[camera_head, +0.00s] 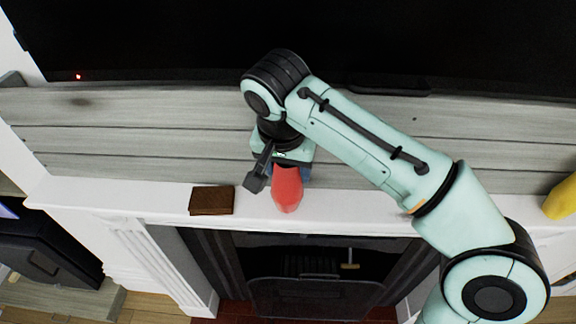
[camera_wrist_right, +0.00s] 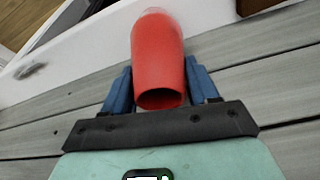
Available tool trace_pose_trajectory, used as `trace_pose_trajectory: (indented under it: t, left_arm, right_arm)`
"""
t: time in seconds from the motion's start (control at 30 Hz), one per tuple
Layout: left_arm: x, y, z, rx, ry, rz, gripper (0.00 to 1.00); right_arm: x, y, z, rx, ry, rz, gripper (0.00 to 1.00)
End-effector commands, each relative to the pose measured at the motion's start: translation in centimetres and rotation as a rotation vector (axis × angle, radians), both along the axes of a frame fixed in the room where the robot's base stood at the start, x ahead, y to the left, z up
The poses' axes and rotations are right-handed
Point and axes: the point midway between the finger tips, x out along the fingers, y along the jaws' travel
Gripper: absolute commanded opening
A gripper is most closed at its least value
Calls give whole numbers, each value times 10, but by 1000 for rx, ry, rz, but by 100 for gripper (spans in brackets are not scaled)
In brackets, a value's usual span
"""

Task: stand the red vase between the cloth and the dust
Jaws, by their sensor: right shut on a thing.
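The red vase (camera_head: 287,190) is over the white mantel shelf, right of the brown folded cloth (camera_head: 212,200). My right gripper (camera_head: 288,170) is shut on the vase's upper part from above. In the wrist view the blue fingers flank the red vase (camera_wrist_right: 158,60), its open mouth facing the camera. I cannot tell whether its base touches the shelf. A greyish smudge, likely the dust (camera_wrist_right: 30,71), lies on the white shelf left of the vase there. A corner of the brown cloth (camera_wrist_right: 255,6) shows at top right. My left gripper is not in view.
The white mantel shelf (camera_head: 140,200) is narrow, with a fireplace opening (camera_head: 315,290) below its front edge. Grey planks (camera_head: 150,140) and a large dark screen (camera_head: 180,40) are behind. A yellow object (camera_head: 562,198) stands at the far right.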

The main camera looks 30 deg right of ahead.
Motion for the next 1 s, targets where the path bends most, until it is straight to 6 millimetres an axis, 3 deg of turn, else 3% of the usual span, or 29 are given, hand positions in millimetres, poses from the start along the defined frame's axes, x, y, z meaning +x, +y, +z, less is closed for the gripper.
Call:
trace_pose_trajectory:
  t: [0.27,0.3,0.37,0.77,1.0]
  left_arm:
    - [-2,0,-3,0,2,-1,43]
    - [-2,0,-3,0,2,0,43]
    - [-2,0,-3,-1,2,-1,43]
    - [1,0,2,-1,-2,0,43]
    - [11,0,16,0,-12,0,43]
  right_arm:
    - [0,0,-3,0,0,-1,0]
    - [0,0,-4,-1,1,0,62]
    - [0,0,-3,-1,1,0,82]
    - [0,1,4,0,-1,0,84]
    - [-7,9,48,1,-5,0,84]
